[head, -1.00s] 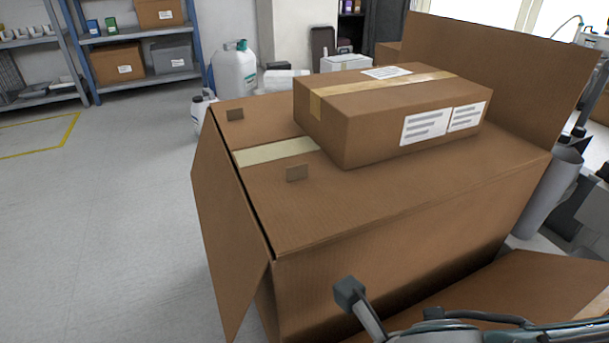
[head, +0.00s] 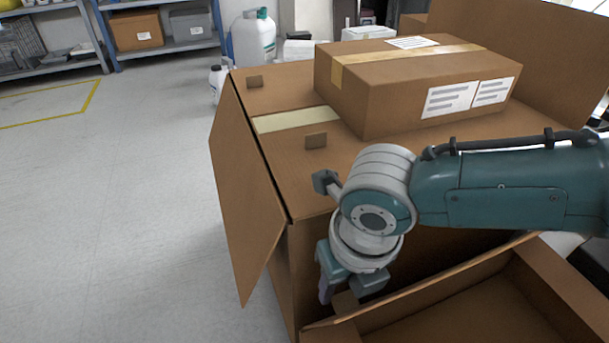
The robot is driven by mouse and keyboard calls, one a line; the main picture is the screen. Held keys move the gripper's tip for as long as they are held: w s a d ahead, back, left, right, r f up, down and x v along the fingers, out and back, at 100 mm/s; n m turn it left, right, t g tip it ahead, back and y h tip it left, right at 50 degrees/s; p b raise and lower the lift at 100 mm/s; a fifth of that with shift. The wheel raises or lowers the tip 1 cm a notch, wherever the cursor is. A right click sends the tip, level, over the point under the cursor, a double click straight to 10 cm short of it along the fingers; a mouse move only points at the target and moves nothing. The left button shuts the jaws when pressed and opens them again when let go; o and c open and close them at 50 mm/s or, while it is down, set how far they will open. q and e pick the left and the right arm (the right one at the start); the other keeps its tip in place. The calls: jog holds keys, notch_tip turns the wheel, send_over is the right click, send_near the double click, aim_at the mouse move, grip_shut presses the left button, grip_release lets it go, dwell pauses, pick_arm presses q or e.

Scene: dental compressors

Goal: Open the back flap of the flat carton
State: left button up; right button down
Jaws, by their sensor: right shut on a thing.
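A low open brown carton (head: 455,293), which looks like the flat carton, shows at the lower right, cut off by the picture's bottom edge. My right gripper (head: 347,292) points down at its far left corner, in front of the big carton. Its fingers are closed around a small piece of brown cardboard (head: 345,303), which looks like a tab. I cannot tell clearly which flap the tab belongs to. My right forearm hides part of the big carton's front. My left gripper is not in view.
A big carton (head: 285,107) stands behind, with a side flap (head: 240,190) hanging at its left and another panel (head: 560,60) standing up at the right. A smaller taped carton (head: 420,85) lies on top. The floor at the left is clear.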

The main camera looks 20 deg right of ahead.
jog(key=shift+w+d, duration=0.1)
jog(key=shift+w, duration=0.1)
jog(key=c, duration=0.8)
grip_release()
jog(key=shift+c, duration=0.2)
jog(key=o, duration=0.4)
jog(key=shift+w, duration=0.25)
jog(key=shift+o, duration=0.2)
jog(key=shift+s, duration=0.15)
notch_tip(320, 180, up, 10)
jog(key=s+p, duration=0.1)
jog(key=p, duration=0.6)
jog(key=shift+s, duration=0.25)
